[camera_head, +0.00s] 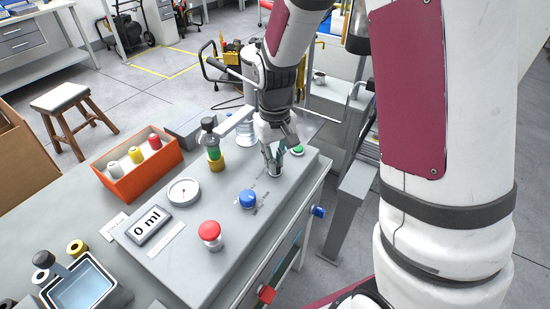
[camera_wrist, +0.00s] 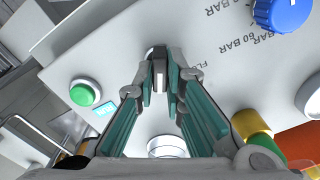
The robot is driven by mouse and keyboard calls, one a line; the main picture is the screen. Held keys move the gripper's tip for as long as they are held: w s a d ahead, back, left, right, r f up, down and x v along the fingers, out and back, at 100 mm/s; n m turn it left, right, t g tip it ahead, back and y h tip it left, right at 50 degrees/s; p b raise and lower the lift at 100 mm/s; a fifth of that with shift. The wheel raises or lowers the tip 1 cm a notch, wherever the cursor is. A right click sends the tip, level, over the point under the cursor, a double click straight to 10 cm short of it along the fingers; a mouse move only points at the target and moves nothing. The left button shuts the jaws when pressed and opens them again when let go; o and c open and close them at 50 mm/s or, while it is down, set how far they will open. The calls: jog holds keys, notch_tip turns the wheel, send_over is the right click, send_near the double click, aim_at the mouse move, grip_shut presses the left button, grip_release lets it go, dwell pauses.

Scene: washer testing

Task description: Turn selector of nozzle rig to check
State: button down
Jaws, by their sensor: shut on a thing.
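The nozzle rig (camera_head: 225,262) is a grey sloped panel on the bench. My gripper (camera_head: 274,165) reaches down onto the panel between the blue knob (camera_head: 247,198) and the green button (camera_head: 298,149). In the wrist view, my gripper (camera_wrist: 160,82) is shut on a small grey selector handle (camera_wrist: 158,68) with a pale line on it. The fingers hide most of the selector. The blue knob (camera_wrist: 282,12) has "BAR" labels beside it. A label starting with "FL" is partly hidden by the gripper. No "check" label is readable.
A red mushroom button (camera_head: 210,231), a "0 ml" display (camera_head: 150,224) and a round gauge (camera_head: 184,191) stand on the panel. An orange crate (camera_head: 142,182) is at the left. A water tank (camera_head: 82,290) is at the lower left.

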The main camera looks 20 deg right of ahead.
jog(key=shift+r+m+p, duration=0.1)
jog(key=shift+m+p, duration=0.3)
jog(key=shift+m, duration=1.1)
jog(key=shift+w, duration=0.1)
jog(key=c, duration=1.7)
grip_release()
jog(key=shift+o, duration=0.2)
notch_tip(320, 180, up, 12)
jog(key=s+r+t+p, duration=0.1)
jog(key=s+r+p, duration=0.1)
jog(key=s+r, duration=0.3)
jog(key=s+r+n+t+p, duration=0.1)
jog(key=s+r, duration=0.4)
jog(key=s, duration=0.7)
jog(key=s+r+t+p, duration=0.2)
jog(key=s+r, duration=0.3)
jog(key=s, duration=0.4)
jog(key=shift+d+n+p, duration=0.25)
jog(key=shift+n+p, duration=0.05)
jog(key=shift+p, duration=0.15)
